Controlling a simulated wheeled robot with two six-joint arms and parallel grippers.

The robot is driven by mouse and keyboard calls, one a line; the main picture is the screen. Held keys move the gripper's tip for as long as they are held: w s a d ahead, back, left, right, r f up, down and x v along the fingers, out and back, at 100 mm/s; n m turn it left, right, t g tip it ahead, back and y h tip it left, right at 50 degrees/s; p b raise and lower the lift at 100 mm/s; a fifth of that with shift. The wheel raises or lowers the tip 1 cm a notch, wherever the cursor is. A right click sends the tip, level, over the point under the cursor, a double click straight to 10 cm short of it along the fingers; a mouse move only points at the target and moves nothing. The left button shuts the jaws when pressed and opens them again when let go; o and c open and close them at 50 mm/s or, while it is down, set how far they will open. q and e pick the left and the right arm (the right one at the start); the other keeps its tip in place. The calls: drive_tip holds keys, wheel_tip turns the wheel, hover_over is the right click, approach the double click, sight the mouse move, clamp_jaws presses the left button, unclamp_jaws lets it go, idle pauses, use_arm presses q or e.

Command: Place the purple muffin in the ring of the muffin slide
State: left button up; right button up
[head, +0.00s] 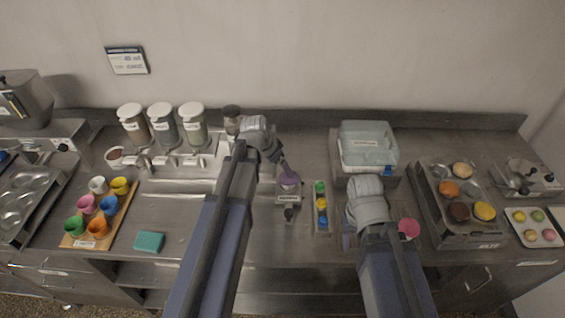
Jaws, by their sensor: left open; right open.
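A small purple item (289,180), which looks like the purple muffin, sits at the top of a small labelled metal stand (288,199) near the middle of the counter. The stand appears to be the muffin slide. The ring is too small to make out, so I cannot tell whether the muffin is seated in it. My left gripper (277,158) is open, just above and left of the purple item; any contact is unclear. My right gripper (370,221) is open over the counter to the right, its fingers largely hidden by its own wrist.
A narrow tray of coloured pieces (321,230) lies between the grippers. A pale blue bin (367,140) stands behind my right gripper. Dispensers (163,130), coloured cups (97,226) and a teal sponge (149,242) are left.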

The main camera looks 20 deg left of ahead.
use_arm(q)
drive_tip(key=s+d+n+g+y, duration=0.1)
drive_tip(key=s+d+g, duration=0.1)
drive_tip(key=s+d, duration=0.6)
drive_tip(key=s+d+n+g+y, duration=0.1)
drive_tip(key=s+d+g+y, duration=0.1)
drive_tip(key=s+d, duration=0.5)
drive_tip(key=s, duration=0.5)
drive_tip(key=shift+d+f+y, duration=0.25)
drive_tip(key=shift+d+y, duration=0.05)
drive_tip(key=shift+d, duration=0.1)
